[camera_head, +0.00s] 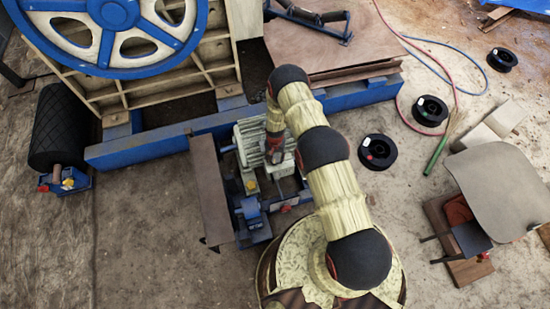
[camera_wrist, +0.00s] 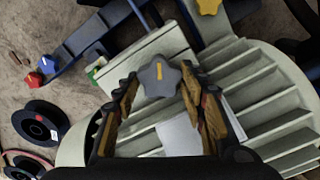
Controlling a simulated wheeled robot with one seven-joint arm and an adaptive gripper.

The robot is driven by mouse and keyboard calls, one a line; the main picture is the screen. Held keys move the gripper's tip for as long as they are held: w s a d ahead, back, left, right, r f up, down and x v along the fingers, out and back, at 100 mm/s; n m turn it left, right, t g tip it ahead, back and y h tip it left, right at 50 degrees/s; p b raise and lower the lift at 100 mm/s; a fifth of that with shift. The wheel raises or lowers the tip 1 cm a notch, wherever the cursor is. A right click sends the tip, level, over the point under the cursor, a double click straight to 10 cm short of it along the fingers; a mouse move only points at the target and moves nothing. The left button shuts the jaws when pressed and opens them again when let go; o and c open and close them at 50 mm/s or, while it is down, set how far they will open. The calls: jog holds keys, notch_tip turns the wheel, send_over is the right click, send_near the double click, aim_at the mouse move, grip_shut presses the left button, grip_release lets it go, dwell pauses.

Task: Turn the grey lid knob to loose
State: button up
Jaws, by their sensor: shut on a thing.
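The grey lid knob (camera_wrist: 154,84) is a lobed star knob with an orange line on its top. In the wrist view it sits at the edge of a pale box lid (camera_wrist: 140,57) on the finned motor housing (camera_wrist: 262,95). The orange line points nearly up and down in that view. My gripper (camera_wrist: 160,75) has one finger on each side of the knob and is shut on it. In the head view my gripper (camera_head: 275,152) is over the finned motor (camera_head: 248,138), and the grey knob is hidden there.
A yellow knob (camera_wrist: 208,5) stands beyond the lid; red (camera_wrist: 35,79) and blue (camera_wrist: 46,64) knobs lie to the left. A brown guard plate (camera_head: 210,190) stands left of the motor. The blue crusher frame (camera_head: 140,147) runs behind. Cable spools (camera_head: 378,151) lie on the right.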

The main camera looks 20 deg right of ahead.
jog(key=shift+c, duration=0.9)
jog(key=n+b, duration=0.1)
jog(key=n, duration=0.2)
jog(key=shift+f+n+b, duration=0.1)
jog(key=shift+n+b, duration=0.2)
jog(key=shift+b, duration=0.1)
jog(key=n+b, duration=0.1)
jog(key=n, duration=0.4)
jog(key=shift+w+b, duration=0.1)
jog(key=shift+b, duration=0.3)
jog(key=n+b, duration=0.1)
jog(key=n, duration=0.4)
jog(key=n+b, duration=0.1)
jog(key=n, duration=0.3)
jog(key=shift+n, duration=0.3)
jog(key=o, duration=0.9)
